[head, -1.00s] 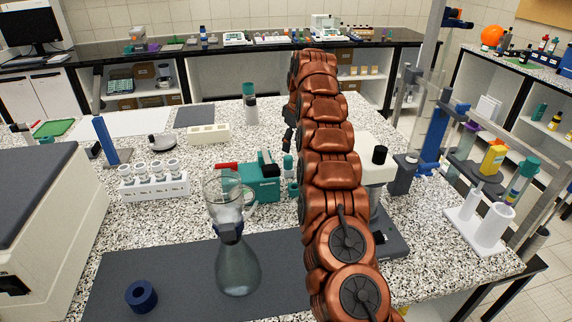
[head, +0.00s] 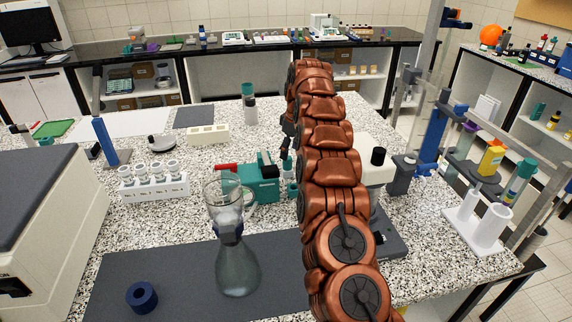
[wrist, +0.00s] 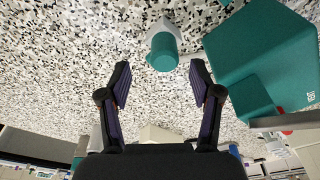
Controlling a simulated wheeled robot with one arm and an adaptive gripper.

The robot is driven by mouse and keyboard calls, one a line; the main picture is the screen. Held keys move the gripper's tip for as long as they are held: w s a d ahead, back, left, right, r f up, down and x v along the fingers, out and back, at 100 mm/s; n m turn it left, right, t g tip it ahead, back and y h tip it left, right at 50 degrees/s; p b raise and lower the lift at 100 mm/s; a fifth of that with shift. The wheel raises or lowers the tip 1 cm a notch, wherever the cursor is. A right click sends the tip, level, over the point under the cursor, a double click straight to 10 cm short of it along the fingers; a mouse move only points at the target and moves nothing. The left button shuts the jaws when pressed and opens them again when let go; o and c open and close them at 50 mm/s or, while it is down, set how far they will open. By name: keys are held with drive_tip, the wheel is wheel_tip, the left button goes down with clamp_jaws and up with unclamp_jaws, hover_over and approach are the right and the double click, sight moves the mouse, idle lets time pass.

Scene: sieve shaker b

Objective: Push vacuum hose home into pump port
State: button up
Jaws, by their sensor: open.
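The teal pump (head: 262,183) stands on the speckled bench left of my arm, with a red part (head: 226,167) sticking out on its left side. It also shows at the right of the wrist view (wrist: 265,55). A small teal-ended cylinder with a pale body (wrist: 163,50) is beside the pump, ahead of my fingertips and roughly midway between them. I cannot tell whether it is the hose end. My gripper (wrist: 160,68) is open and empty. In the head view its dark fingers (head: 285,155) are close behind the pump's right end. No hose run or port is clearly visible.
A glass flask with a funnel (head: 237,262) stands on a dark mat (head: 185,272), near a blue ring (head: 141,297). A white rack of cups (head: 155,187) is left of the pump. A grey-white instrument (head: 378,175) is partly hidden behind my arm.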

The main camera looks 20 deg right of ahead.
sight(287, 164)
drive_tip(key=shift+f, duration=0.1)
drive_tip(key=shift+a+f+p, duration=0.35)
drive_tip(key=shift+f+p, duration=0.45)
drive_tip(key=shift+f, duration=0.1)
drive_tip(key=shift+w+a+f+p, duration=0.15)
drive_tip(key=shift+f+p, duration=0.1)
drive_tip(key=shift+f, duration=0.5)
drive_tip(key=shift+w+d+f+p, duration=0.1)
drive_tip(key=shift+f+p, duration=0.1)
drive_tip(key=shift+f, duration=0.55)
drive_tip(key=c, duration=1.1)
